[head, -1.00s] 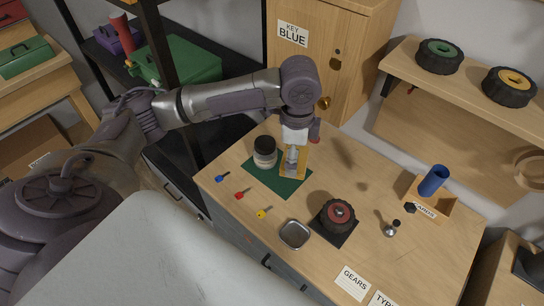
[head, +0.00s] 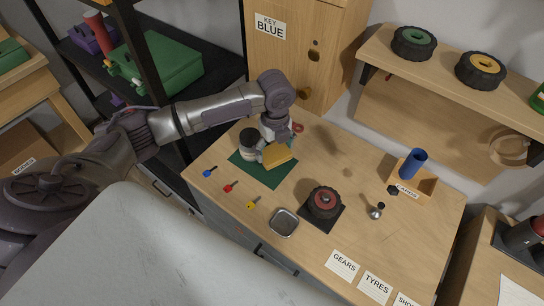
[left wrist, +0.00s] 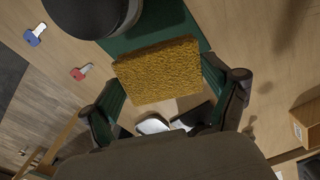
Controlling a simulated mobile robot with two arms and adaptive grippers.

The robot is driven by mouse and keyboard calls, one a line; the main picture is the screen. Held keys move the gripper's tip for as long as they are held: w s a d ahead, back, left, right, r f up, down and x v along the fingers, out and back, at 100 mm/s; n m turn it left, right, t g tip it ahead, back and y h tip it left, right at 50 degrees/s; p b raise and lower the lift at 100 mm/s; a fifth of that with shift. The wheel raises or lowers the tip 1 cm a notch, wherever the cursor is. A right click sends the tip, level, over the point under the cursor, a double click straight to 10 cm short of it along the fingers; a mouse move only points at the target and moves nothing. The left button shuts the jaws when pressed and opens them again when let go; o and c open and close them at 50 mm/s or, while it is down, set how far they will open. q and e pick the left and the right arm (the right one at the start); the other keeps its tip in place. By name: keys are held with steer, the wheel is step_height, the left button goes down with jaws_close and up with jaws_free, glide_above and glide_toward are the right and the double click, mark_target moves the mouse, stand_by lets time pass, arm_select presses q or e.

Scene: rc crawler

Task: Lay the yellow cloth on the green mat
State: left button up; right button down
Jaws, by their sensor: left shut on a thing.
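The yellow cloth (head: 279,155) is a small, thick rectangle over the back right part of the green mat (head: 262,174). My left gripper (head: 266,146) is shut on it. In the left wrist view the cloth (left wrist: 158,70) shows its rough face between my two fingers, with part of the mat (left wrist: 160,28) behind it. I cannot tell whether the cloth touches the mat. A jar with a black lid (head: 248,143) stands on the mat's left part, close beside the gripper. My right gripper is not in view.
Blue (head: 210,171), red (head: 231,187) and yellow (head: 253,202) keys lie in front of the mat. A metal tray (head: 284,222) and a tyre on a dark pad (head: 323,202) stand nearer the front. A wooden cabinet (head: 295,60) rises behind.

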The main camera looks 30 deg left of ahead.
mark_target(275, 160)
arm_select(q)
step_height(275, 160, down, 4)
steer(key=shift+f+p, duration=0.25)
steer(key=shift+p, duration=0.15)
steer(key=shift+f, duration=0.2)
steer(key=shift+f, duration=0.1)
steer(key=o, duration=0.8)
steer(key=shift+c, duration=0.2)
step_height(275, 160, up, 12)
steer(key=shift+r+b, duration=0.15)
steer(key=shift+b, duration=0.75)
